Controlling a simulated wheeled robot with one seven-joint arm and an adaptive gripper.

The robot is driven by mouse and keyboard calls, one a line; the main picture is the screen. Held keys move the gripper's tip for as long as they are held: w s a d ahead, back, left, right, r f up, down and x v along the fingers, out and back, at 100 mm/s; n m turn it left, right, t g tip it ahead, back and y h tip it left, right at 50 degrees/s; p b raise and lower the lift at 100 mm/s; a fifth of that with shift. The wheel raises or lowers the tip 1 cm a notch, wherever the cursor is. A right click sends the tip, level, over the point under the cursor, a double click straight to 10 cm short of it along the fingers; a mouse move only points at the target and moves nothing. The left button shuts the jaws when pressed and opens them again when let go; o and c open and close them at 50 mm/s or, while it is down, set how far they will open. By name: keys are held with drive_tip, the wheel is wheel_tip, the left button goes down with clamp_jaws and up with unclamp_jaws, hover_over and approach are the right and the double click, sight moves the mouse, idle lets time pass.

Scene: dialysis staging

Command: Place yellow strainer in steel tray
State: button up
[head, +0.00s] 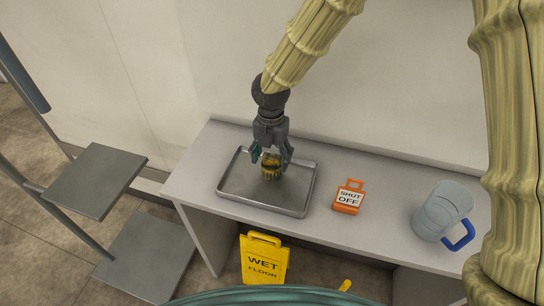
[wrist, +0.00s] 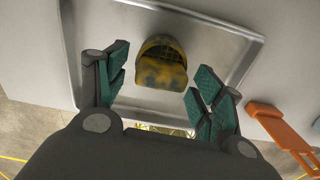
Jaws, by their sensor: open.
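The yellow strainer (head: 271,166) is small, with dark patches, and appears to rest on the floor of the steel tray (head: 230,193). In the wrist view the strainer (wrist: 162,62) lies inside the tray rim, beyond my fingertips. My gripper (head: 271,158) is over the tray with its fingers spread on either side of the strainer. In the wrist view the teal finger pads (wrist: 158,85) are wide apart, with a clear gap to the strainer on both sides. Exact contact between strainer and tray is partly hidden by my fingers in the head view.
An orange shut-off tag (head: 348,196) stands right of the tray, and a grey jug with a blue handle (head: 441,212) is farther right on the grey table (head: 385,190). A yellow wet floor sign (head: 264,260) stands below the front edge. Grey shelves (head: 95,179) are at left.

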wheel_tip(320, 180, up, 12)
drive_tip(key=p, duration=1)
drive_tip(key=shift+p, duration=0.3)
